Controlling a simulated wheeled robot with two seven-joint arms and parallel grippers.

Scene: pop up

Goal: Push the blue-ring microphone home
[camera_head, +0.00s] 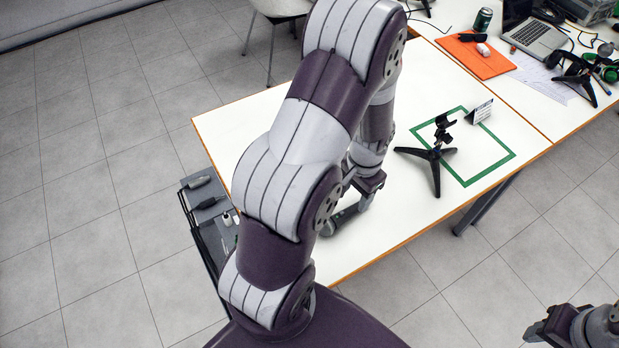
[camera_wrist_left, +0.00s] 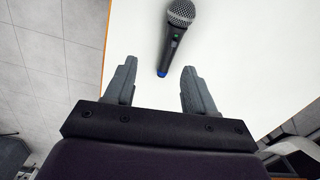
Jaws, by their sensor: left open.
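The blue-ring microphone (camera_wrist_left: 173,42) lies on the white table in the left wrist view, its silver mesh head away from me and its blue end close to my fingers. In the head view it shows partly behind my arm (camera_head: 343,219). My left gripper (camera_wrist_left: 158,68) is open, its fingers apart on either side of the blue end, with no visible grip. In the head view the same gripper (camera_head: 366,200) is partly hidden by my own arm. A small black tripod stand with a clip (camera_head: 437,152) stands upright, empty, at the green square outline (camera_head: 489,172). My right gripper (camera_head: 545,326) is at the lower right, its jaws unclear.
A small white sign (camera_head: 480,111) stands on the square's far edge. Dark microphone-like items (camera_head: 208,202) sit in a rack beside the table's left edge. On the adjoining table are an orange folder (camera_head: 478,62), a laptop (camera_head: 540,42), a can and another tripod (camera_head: 583,75).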

